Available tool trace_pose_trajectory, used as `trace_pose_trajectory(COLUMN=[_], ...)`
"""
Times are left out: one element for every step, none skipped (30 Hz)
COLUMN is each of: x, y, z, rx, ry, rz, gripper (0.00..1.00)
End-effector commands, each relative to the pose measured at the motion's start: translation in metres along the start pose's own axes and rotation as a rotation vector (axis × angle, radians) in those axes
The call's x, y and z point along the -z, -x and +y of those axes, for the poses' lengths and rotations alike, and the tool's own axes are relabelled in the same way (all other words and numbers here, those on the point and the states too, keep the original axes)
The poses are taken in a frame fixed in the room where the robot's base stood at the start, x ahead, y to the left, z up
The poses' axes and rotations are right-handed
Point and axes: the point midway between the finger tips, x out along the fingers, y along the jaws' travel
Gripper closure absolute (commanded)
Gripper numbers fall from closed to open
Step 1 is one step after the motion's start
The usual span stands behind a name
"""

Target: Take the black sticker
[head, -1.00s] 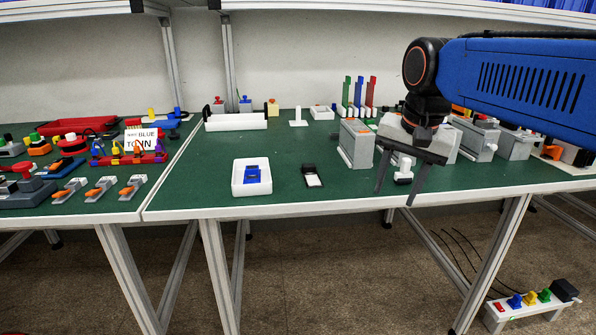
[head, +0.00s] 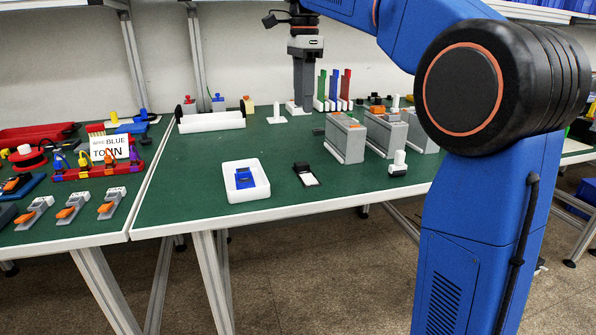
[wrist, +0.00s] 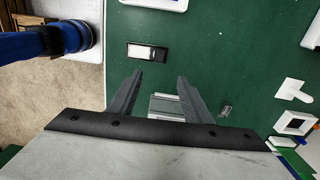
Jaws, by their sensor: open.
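A small flat piece with a black end and a white face, which I take for the black sticker (head: 306,174), lies on the green table right of the white tray. In the wrist view the black sticker (wrist: 147,52) lies beyond the fingertips, slightly left of centre, with nothing touching it. My gripper (head: 302,105) points down over the back of the table, its fingers nearly edge-on in the head view. In the wrist view my gripper (wrist: 161,76) is open, its two fingers apart and holding nothing. A grey box shows between and below them.
The white tray (head: 233,194) holds a blue piece. Grey boxes (head: 344,140) and a white knobbed piece (head: 398,163) stand to the right. A white T-shaped stand (head: 277,117) and a long white holder (head: 210,124) are behind. Green table is clear around the sticker.

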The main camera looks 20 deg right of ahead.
Motion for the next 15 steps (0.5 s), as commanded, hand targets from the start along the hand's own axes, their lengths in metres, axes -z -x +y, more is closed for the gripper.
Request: trace_pose_trajectory(x=[0.000,0.000,0.000,0.000,0.000,0.000,0.000,0.000,0.000,0.000,0.000,0.000,0.000,0.000,0.000], y=[-0.004,-0.008,-0.014,-0.019,-0.024,-0.032,-0.037,-0.043,-0.050,-0.055,-0.060,-0.068,-0.073,-0.078,-0.085], z=[0.000,0.000,0.001,0.001,0.001,0.001,0.001,0.001,0.001,0.001,0.001,0.001,0.001,0.001,0.001], rx=[-0.002,-0.002,-0.002,-0.003,-0.003,-0.003,-0.004,-0.003,-0.004,-0.003,-0.003,-0.004,-0.002,-0.003,-0.002], ry=[-0.002,-0.002,-0.002,-0.002,-0.001,-0.001,-0.001,-0.001,-0.001,0.000,0.000,0.000,0.000,0.000,0.000], rz=[0.000,0.000,0.000,0.000,0.000,0.000,0.000,0.000,0.000,0.000,0.000,0.000,0.000,0.000,0.000], gripper=[0.55,0.55,0.55,0.55,0.55,0.55,0.55,0.55,0.55,0.55,0.55,0.55,0.55,0.55,0.55])
